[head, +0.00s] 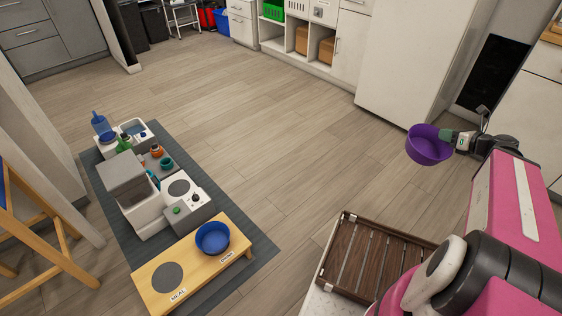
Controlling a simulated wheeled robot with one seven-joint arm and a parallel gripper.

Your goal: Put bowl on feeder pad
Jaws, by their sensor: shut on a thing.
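A purple bowl (428,147) is held up in the air at the right of the head view. My gripper (452,141) is shut on the right side of its rim; the fingertips are partly hidden by the bowl. A low wooden feeder (200,262) stands on the floor mat at the lower left, well apart from the bowl. Its left end has a bare round grey pad (167,277) beside the label MEAL. A blue bowl (212,238) sits at its right end by the label DRINK.
A slatted wooden tray (368,254) is in front of my arm. A wooden-framed chair (48,235) stands left. The middle floor is clear.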

